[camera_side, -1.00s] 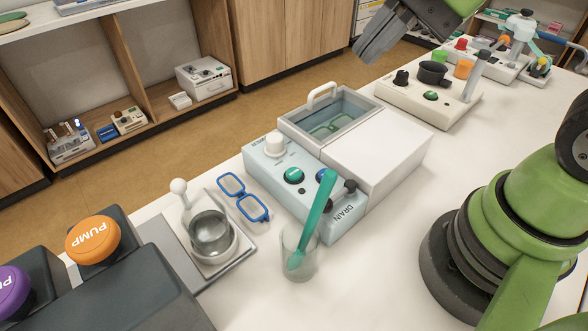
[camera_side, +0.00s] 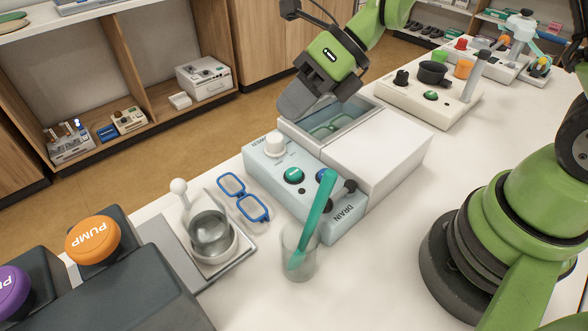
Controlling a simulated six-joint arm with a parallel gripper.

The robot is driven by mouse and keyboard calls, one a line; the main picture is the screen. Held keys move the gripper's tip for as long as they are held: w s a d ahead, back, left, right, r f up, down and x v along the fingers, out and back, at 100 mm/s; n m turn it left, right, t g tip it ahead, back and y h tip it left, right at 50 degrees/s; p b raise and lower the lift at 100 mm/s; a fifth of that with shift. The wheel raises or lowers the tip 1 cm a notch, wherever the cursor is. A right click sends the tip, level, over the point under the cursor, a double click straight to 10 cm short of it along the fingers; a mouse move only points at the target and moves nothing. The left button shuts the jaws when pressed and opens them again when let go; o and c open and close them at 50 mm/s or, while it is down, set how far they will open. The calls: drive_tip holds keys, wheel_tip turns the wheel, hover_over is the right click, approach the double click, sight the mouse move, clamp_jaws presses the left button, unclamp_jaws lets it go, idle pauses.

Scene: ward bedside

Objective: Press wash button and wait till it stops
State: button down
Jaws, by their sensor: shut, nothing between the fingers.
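A washer with a pale blue front panel (camera_side: 262,160) and a white body (camera_side: 385,150) stands mid-table. Its panel carries a white knob (camera_side: 275,144), a green button (camera_side: 294,175), a blue button (camera_side: 322,174) partly behind a teal handle, and a dark lever (camera_side: 345,190) near the word DRAIN. I cannot read which button is the wash button. Its open basin (camera_side: 345,118) shows green-tinted glasses (camera_side: 325,131) inside. My gripper (camera_side: 284,110) is shut and empty, above the basin's back left corner and behind the panel. It hides part of the basin rim and its handle.
Blue glasses (camera_side: 230,184) lie left of the washer. A clear cup (camera_side: 299,265) with a teal brush (camera_side: 318,215) stands before the panel.

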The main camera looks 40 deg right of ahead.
sight(294, 170)
drive_tip(key=shift+f, duration=4.4)
drive_tip(key=shift+f, duration=0.15)
drive_tip(key=shift+f, duration=0.25)
drive_tip(key=shift+f, duration=0.45)
drive_tip(key=shift+r, duration=0.85)
drive_tip(key=shift+r, duration=0.1)
drive_tip(key=shift+r, duration=2.45)
